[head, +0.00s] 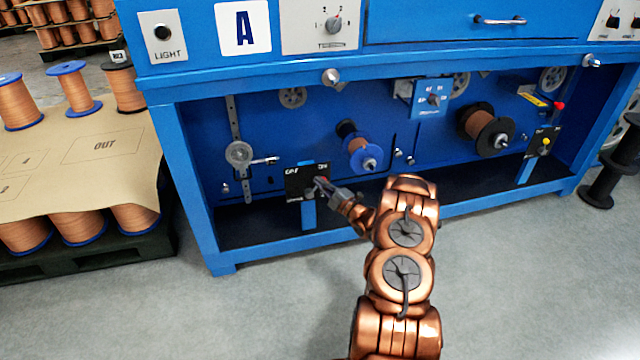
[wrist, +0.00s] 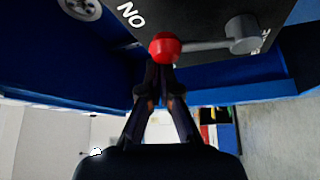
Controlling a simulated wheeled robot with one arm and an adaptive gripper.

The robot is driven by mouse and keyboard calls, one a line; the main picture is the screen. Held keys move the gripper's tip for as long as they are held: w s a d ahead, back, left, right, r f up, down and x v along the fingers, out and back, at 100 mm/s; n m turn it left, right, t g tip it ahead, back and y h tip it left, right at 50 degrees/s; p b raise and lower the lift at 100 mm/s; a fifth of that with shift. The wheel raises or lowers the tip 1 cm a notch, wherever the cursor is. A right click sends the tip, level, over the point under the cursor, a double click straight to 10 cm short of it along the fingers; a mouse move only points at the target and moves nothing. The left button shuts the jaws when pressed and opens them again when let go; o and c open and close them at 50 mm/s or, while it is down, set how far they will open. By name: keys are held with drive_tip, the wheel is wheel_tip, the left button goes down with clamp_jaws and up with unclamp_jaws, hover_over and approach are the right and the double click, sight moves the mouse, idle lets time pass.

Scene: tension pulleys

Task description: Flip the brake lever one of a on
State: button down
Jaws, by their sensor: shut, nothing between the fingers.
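A black switch plate (head: 296,186) labelled at its top left and top right is mounted low on the front of the blue machine marked A. Its brake lever has a red ball knob (wrist: 165,47) and a grey arm running to a round grey pivot (wrist: 242,33). In the wrist view the knob lies near the upside-down ON lettering (wrist: 131,14). My gripper (head: 320,184) is at the plate's right part and hides some of the lever in the head view. In the wrist view my gripper's fingertips (wrist: 160,70) are together, empty, just below the knob; contact is unclear.
A blue-flanged spool (head: 361,156) and a black-flanged spool (head: 483,127) are mounted on the machine. Copper spools and a pallet (head: 100,258) stand left. The grey floor (head: 520,280) in front is clear.

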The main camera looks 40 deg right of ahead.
drive_tip(key=shift+s+d, duration=0.1)
drive_tip(key=shift+d, duration=0.2)
drive_tip(key=a+r+p, duration=0.1)
drive_tip(key=a+r, duration=0.2)
drive_tip(key=a, duration=0.1)
drive_tip(key=s+f+p, duration=0.2)
drive_tip(key=s+f, duration=0.1)
drive_tip(key=s, duration=0.5)
drive_tip(key=shift+s+d+f, duration=0.35)
drive_tip(key=shift+s, duration=0.05)
